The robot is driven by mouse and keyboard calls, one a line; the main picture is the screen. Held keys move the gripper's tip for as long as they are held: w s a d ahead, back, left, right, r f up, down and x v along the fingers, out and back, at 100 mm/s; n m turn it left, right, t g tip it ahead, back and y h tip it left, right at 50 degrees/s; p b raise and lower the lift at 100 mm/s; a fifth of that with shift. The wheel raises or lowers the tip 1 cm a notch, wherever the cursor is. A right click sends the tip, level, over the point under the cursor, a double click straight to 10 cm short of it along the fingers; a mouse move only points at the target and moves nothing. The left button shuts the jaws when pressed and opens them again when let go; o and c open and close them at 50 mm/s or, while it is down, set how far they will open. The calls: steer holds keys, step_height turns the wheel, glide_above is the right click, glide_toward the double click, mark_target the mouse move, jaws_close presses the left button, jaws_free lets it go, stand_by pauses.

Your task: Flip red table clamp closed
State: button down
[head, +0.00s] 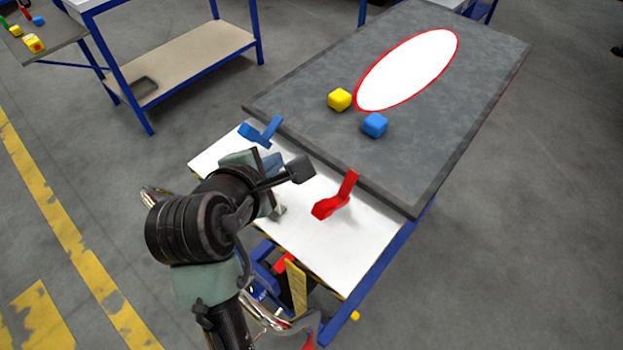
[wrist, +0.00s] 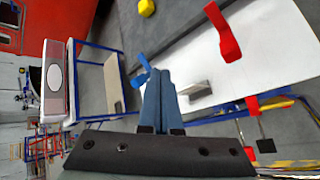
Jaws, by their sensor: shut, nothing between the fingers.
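The red table clamp (head: 335,200) stands at the right part of the white tabletop, near the grey board, with its lever sticking up at a slant. In the wrist view the red clamp (wrist: 223,35) is at the upper right, apart from my fingers. My gripper (head: 272,165) is over the white tabletop, left of the red clamp. In the wrist view my gripper (wrist: 159,73) has its two blue-grey fingers together, with nothing between them. My arm hides part of the tabletop in the head view.
A blue clamp (head: 261,132) stands at the tabletop's left, near my fingers. A grey bracket (wrist: 197,89) is beside my fingers. White tabletop (head: 340,255) in front of the red clamp is bare.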

steer(key=s+d+f+n+g+h+p, duration=0.1)
steer(key=s+f+n+g+h, duration=0.1)
steer(key=s+f+n+g, duration=0.2)
steer(key=s+f+n, duration=0.3)
steer(key=s+f, duration=0.1)
steer(key=f, duration=0.2)
steer(key=shift+s+g+h, duration=0.3)
steer(key=shift+s, duration=0.05)
steer(key=shift+f, duration=0.15)
steer(key=x, duration=0.9)
steer(key=shift+w+d+f, duration=0.15)
steer(key=shift+f, duration=0.1)
steer(key=shift+w+d+r+p, duration=0.2)
steer(key=shift+w+r, duration=0.15)
steer(key=shift+r, duration=0.15)
steer(key=shift+w+d+r+p, duration=0.2)
steer(key=shift+w+r, duration=0.15)
steer(key=shift+r, duration=0.15)
steer(key=shift+w+d+r, duration=0.3)
steer(key=shift+d+r, duration=0.05)
steer(key=shift+r, duration=0.2)
steer(key=shift+p, duration=0.3)
